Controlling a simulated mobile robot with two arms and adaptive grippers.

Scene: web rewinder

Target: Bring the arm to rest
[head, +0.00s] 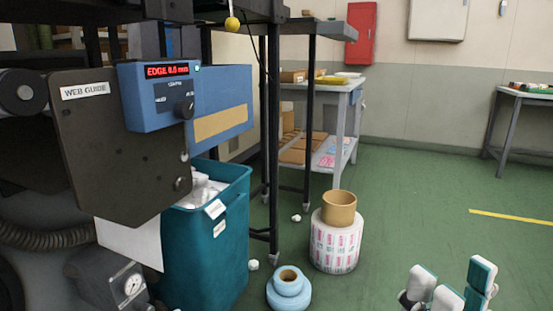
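My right gripper (449,283) is at the bottom right of the head view, with its white and teal finger pads pointing up. The fingers stand apart, nothing shows between them, and its lower part is cut off by the frame edge. It is over the green floor, apart from everything else. My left gripper is not in view.
A teal bin (207,254) with white scraps stands below the web guide. A printed roll (335,244) with a brown core and a small blue roll (288,291) are on the floor. A grey shelf cart (341,130) and a table (527,95) stand behind. The right floor is clear.

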